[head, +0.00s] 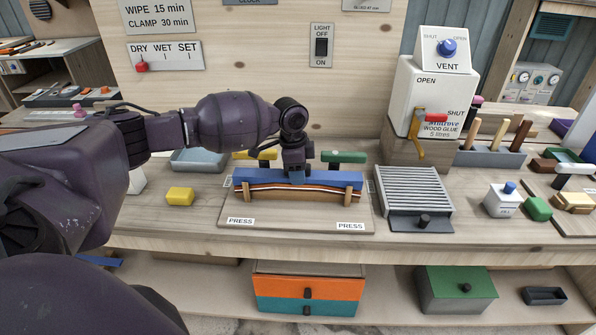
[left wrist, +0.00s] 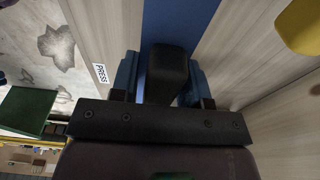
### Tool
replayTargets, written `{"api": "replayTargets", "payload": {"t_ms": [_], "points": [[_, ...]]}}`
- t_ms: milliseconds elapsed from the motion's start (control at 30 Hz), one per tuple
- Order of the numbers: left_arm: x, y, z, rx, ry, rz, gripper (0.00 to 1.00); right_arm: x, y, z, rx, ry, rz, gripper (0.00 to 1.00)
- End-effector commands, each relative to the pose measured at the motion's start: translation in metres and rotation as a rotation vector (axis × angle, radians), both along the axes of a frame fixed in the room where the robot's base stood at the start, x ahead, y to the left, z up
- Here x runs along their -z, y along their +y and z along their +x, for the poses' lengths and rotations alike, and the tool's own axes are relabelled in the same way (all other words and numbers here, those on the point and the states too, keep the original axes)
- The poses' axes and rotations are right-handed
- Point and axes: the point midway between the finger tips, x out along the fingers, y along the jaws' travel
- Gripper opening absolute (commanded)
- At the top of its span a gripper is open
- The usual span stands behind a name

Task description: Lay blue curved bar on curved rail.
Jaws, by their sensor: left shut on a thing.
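The blue curved bar (head: 258,177) lies lengthwise above the curved rail (head: 272,189), a layered strip with a pale and a dark red-brown edge. In the head view the bar looks level and close to the rail; I cannot tell whether they touch all along. My left gripper (head: 297,173) comes down on the bar's middle. In the left wrist view its fingers (left wrist: 162,78) are shut on a black grip (left wrist: 167,70) on the blue bar (left wrist: 182,22). Wooden posts (head: 348,198) stand at the rail's ends. My right gripper is not in view.
A base board (head: 295,218) with two PRESS labels carries the rail. Yellow (head: 262,154) and green (head: 343,157) handled pieces stand behind it. A yellow block (head: 180,196) lies left, a ribbed grey rack (head: 413,190) right. Drawers (head: 308,284) sit below.

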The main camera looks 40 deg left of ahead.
Motion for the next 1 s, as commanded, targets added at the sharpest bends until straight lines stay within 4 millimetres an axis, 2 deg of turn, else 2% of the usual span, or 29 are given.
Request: {"api": "replayTargets", "payload": {"t_ms": [733,767,933,1000], "points": [[0.0060,-0.0003,0.0004,0.000,-0.001,0.000,0.13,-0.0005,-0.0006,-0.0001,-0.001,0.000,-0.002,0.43],[0.0059,-0.0002,0.0004,0.001,-0.001,0.000,0.47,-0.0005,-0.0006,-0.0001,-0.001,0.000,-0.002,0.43],[0.0062,-0.0002,0.0003,0.000,-0.001,0.000,0.72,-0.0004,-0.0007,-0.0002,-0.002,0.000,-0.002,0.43],[0.0062,-0.0002,0.0001,0.000,-0.001,-0.001,0.72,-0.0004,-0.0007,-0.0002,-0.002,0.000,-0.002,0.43]]}}
